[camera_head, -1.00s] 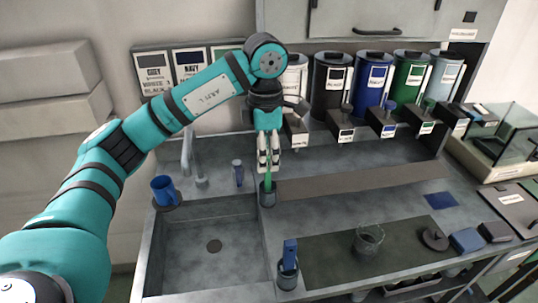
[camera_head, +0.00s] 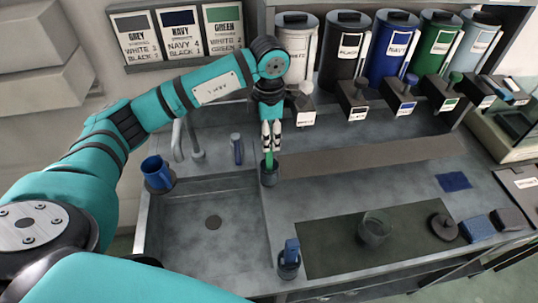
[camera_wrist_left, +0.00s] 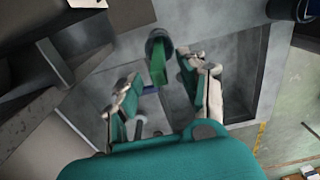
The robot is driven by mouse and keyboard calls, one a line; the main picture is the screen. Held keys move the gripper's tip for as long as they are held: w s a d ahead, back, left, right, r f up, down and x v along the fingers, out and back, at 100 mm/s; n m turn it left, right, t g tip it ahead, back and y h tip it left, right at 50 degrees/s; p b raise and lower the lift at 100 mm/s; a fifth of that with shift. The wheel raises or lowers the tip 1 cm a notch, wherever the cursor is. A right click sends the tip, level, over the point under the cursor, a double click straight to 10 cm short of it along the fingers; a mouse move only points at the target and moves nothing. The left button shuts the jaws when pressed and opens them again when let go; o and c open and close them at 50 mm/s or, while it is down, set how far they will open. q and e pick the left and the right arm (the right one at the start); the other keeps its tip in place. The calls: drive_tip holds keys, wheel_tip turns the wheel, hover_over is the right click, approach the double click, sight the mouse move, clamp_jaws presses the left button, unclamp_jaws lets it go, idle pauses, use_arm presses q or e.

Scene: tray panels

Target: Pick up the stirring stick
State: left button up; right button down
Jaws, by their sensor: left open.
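The green stirring stick (camera_head: 269,159) stands in a small dark grey cup (camera_head: 269,175) at the back right corner of the sink. My left gripper (camera_head: 271,143) points down right above the cup, with its fingertips at the stick's upper part. In the left wrist view the stick (camera_wrist_left: 157,66) shows between the two spread fingers of my left gripper (camera_wrist_left: 160,72), its lower end inside the cup (camera_wrist_left: 153,38). The fingers look open and not closed on it. The fingers hide the stick's top in the head view. My right gripper is not in view.
The sink (camera_head: 205,245) lies in front of the cup, with a faucet (camera_head: 177,140) and a blue mug (camera_head: 156,172) to the left. A blue-handled tool in a holder (camera_head: 289,262) stands nearer. A glass beaker (camera_head: 375,228) is on the dark mat. Canisters (camera_head: 390,50) line the back.

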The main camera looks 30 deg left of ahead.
sight(269, 153)
use_arm(q)
drive_tip(key=shift+f, duration=0.85)
wheel_tip(269, 153, down, 6)
drive_tip(key=p, duration=0.3)
drive_tip(key=shift+r, duration=0.25)
clamp_jaws()
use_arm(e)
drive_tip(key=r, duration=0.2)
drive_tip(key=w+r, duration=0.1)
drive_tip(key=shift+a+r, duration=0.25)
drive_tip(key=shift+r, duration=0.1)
